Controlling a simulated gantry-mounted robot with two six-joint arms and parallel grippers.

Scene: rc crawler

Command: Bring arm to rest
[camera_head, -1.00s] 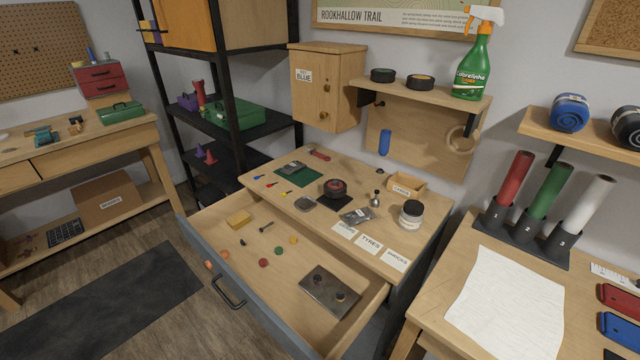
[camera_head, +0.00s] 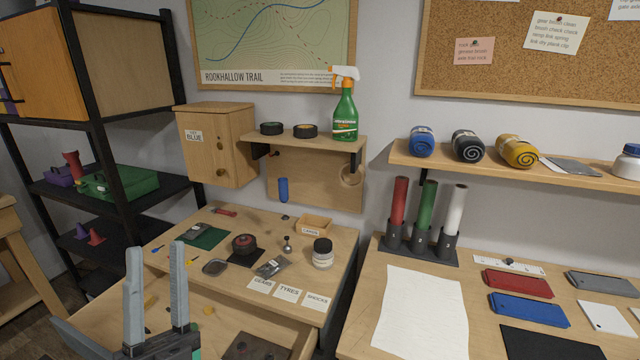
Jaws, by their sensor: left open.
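My left gripper (camera_head: 158,265) shows in the head view at the lower left, in front of the open drawer. Its two grey fingers point up and stand apart with nothing between them. It hides part of the drawer (camera_head: 75,338) and some small parts inside. The workbench top (camera_head: 330,262) lies beyond it, with a dark round wheel-like part (camera_head: 244,244), a jar (camera_head: 322,253) and white label cards (camera_head: 288,293) on it. My right gripper is not in view.
A small wooden cabinet (camera_head: 218,145) and a shelf with a green spray bottle (camera_head: 345,115) are on the wall. At the right, another table holds a white sheet (camera_head: 420,312), three upright coloured rolls (camera_head: 425,212), and red and blue cases (camera_head: 530,309).

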